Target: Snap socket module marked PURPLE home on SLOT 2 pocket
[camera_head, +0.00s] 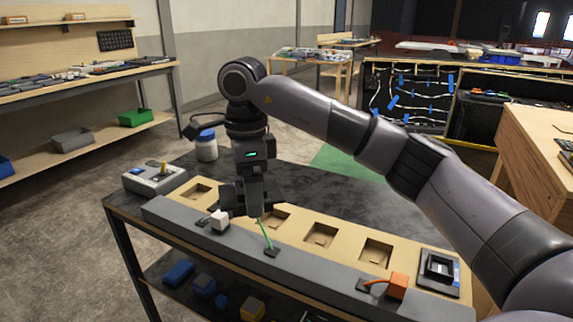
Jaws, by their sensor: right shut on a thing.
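My right gripper (254,212) points down over the left part of the tan board (297,228), near the second pocket from the left (274,217). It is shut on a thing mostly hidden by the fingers. A green cable (265,234) runs from below the gripper to a dark anchor on the grey front rail. A white module (220,220) sits on the rail just left of the gripper, and an orange module (397,286) with an orange cable sits further right. I make out no purple mark or slot numbers. My left gripper is not in view.
Other empty pockets (320,236) line the board. A black unit with a blue label (439,271) is at its right end. A grey control box (155,178) and a blue-lidded jar (206,146) stand at the left. The dark tabletop behind the board is largely clear.

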